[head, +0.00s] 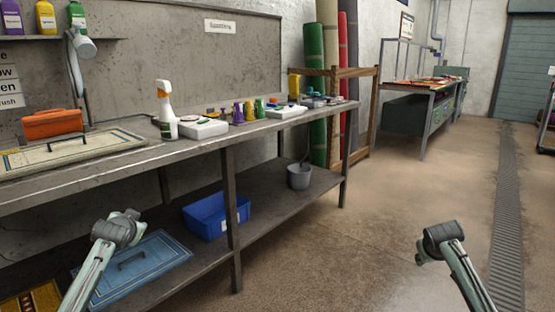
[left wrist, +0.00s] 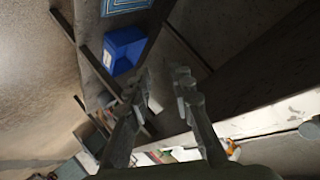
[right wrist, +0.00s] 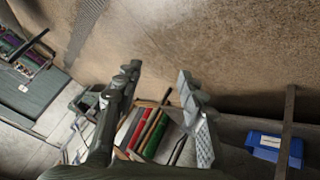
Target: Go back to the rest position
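My left gripper (left wrist: 161,82) shows in the left wrist view with its two fingers apart and nothing between them. My right gripper (right wrist: 158,76) shows in the right wrist view, also with fingers apart and empty. In the head view parts of both my arms rise from the bottom edge, the left one in front of the workbench (head: 190,150) and the right one over open floor. The fingers cannot be made out there. Neither gripper appears to touch anything.
The bench top carries a spray bottle (head: 166,110), an orange case (head: 52,123) and a framed rug panel. Its lower shelf holds a blue bin (head: 216,214), a grey bucket (head: 299,176) and a blue rug (head: 135,268). Rolled rugs stand beyond. The floor (head: 380,220) at right is clear.

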